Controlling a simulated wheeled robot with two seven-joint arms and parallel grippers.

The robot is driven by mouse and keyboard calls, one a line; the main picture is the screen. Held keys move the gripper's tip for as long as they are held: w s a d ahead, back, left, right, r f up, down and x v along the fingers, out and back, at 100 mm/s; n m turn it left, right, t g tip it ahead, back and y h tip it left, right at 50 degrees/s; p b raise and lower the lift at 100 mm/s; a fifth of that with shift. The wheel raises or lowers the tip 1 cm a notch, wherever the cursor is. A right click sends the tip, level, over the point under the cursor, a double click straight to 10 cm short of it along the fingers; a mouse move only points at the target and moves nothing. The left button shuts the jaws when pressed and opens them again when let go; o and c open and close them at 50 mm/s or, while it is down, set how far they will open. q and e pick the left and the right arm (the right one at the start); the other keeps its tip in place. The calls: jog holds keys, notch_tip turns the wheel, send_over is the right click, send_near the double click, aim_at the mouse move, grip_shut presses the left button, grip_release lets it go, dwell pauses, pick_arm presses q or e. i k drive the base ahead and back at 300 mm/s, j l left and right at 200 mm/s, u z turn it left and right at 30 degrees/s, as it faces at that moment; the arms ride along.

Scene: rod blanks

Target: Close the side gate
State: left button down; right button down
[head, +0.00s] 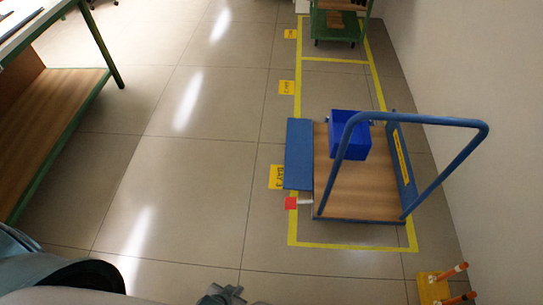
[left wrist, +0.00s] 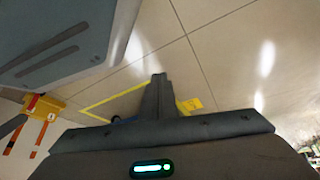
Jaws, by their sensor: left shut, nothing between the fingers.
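The blue cart with a wooden deck (head: 358,188) stands inside a yellow floor outline at the right of the head view. Its side gate (head: 299,155), a flat blue panel, juts outward from the deck's left edge; its exact tilt is hard to tell. A red piece (head: 291,203) sits by the near end of that gate. My left gripper (head: 222,292) is at the bottom edge of the head view, well short of the cart. In the left wrist view its fingers (left wrist: 158,82) are together and empty. My right gripper is not seen.
A blue bin (head: 350,137) stands on the deck under the tall blue handle (head: 440,122). A yellow stand with orange posts (head: 434,287) is at the lower right, near the wall. A green-framed bench (head: 100,45) is at left. The floor between is clear.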

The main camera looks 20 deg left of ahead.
aim_at(298, 171)
jog(key=i+j, duration=0.15)
jog(key=j, duration=0.25)
jog(key=i+j+z, duration=0.1)
jog(key=j, duration=0.25)
jog(key=i+j, duration=0.2)
jog(key=j, duration=0.2)
jog(key=i+j+z, duration=0.1)
jog(key=j, duration=0.3)
jog(key=i+j+z, duration=0.1)
jog(key=j, duration=0.35)
jog(key=i+j, duration=0.25)
jog(key=j, duration=0.15)
jog(key=i+j+z, duration=0.1)
jog(key=j, duration=0.3)
